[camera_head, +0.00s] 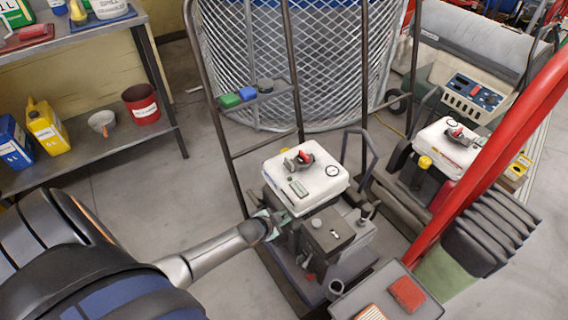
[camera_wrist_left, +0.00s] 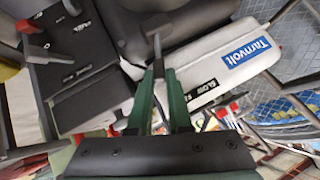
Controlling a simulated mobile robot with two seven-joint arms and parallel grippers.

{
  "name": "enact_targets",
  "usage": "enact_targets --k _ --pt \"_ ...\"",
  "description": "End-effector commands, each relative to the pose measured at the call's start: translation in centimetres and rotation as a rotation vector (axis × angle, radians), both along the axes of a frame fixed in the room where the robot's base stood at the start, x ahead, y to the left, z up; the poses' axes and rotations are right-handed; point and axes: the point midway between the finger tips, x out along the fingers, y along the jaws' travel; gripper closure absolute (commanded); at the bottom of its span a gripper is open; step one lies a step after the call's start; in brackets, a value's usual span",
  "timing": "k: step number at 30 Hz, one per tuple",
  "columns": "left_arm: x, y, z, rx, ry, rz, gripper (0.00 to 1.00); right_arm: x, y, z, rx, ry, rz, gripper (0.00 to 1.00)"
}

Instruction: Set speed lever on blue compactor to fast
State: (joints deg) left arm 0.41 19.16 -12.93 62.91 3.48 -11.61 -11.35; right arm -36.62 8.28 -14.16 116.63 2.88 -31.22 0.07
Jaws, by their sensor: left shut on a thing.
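The compactor (camera_head: 323,182) stands in the middle of the head view, with a white top, a red-tipped knob and a dark engine block; its body looks more grey than blue. My left gripper (camera_head: 273,224) reaches its near left side. In the left wrist view the green fingers (camera_wrist_left: 160,78) are closed around a small grey lever (camera_wrist_left: 157,48) that sticks out between their tips. A "SLOW" label (camera_wrist_left: 207,86) lies right of the fingers, on the white housing; the text beside it is cut off by parts. My right gripper is not in view.
A second similar machine (camera_head: 449,140) stands to the right, behind a red slanted bar (camera_head: 490,150). A tall mesh cage (camera_head: 290,60) is behind. A metal shelf (camera_head: 95,145) with bottles and a red bucket (camera_head: 141,103) is at left. The floor between shelf and compactor is clear.

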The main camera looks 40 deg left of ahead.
Motion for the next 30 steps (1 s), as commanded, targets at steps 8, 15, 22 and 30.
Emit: enact_targets --k 8,15,22,30 --pt "0.0 0.0 0.0 0.000 0.000 0.000 0.72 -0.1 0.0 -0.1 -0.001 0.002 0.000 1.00" --pt "0.0 0.0 0.0 0.000 0.000 0.000 0.53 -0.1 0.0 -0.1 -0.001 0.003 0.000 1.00" --pt "-0.2 0.0 0.2 0.000 0.000 0.000 0.53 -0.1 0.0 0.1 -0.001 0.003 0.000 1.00" --pt "-3.1 -0.1 2.9 -0.001 0.003 0.000 0.53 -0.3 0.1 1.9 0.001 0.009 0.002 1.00"
